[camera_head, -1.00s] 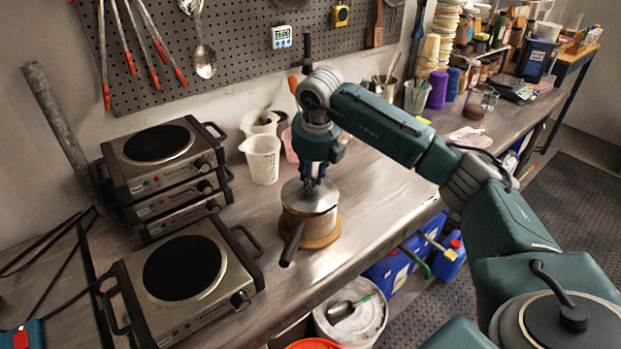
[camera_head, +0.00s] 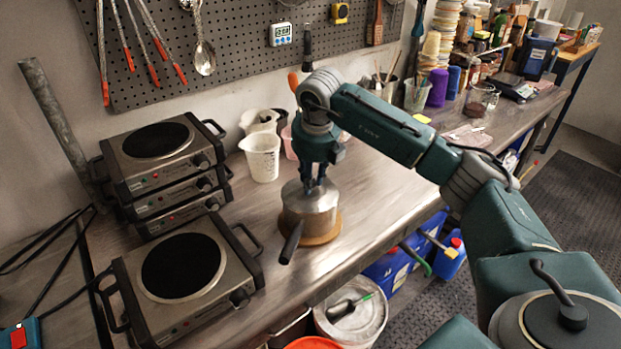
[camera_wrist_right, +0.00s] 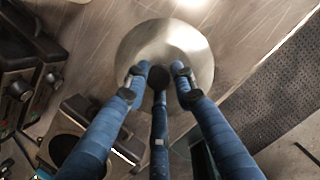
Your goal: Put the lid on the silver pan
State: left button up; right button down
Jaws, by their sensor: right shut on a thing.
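The silver pan (camera_head: 312,220) stands on a round wooden board (camera_head: 318,238) on the steel bench, its black handle (camera_head: 291,242) pointing toward the front. The round metal lid (camera_head: 298,190) lies at the pan's top; it also shows from above in the right wrist view (camera_wrist_right: 192,52). Whether its rim sits fully level on the pan, I cannot tell. My right gripper (camera_head: 313,184) points down over the pan. In the right wrist view its blue fingers are shut around the lid's dark knob (camera_wrist_right: 159,77). My left gripper is not in view.
Stacked hot plates (camera_head: 165,165) and a single hot plate (camera_head: 185,275) stand left of the pan. A white pitcher (camera_head: 262,157) stands behind it. The bench to the pan's right is clear up to its front edge. A white bucket (camera_head: 352,318) is below.

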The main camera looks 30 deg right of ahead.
jog(key=shift+f, duration=0.15)
jog(key=c, duration=1.4)
grip_release()
jog(key=shift+o, duration=0.2)
jog(key=v, duration=1.2)
jog(key=shift+s+f, duration=0.1)
jog(key=shift+s, duration=0.05)
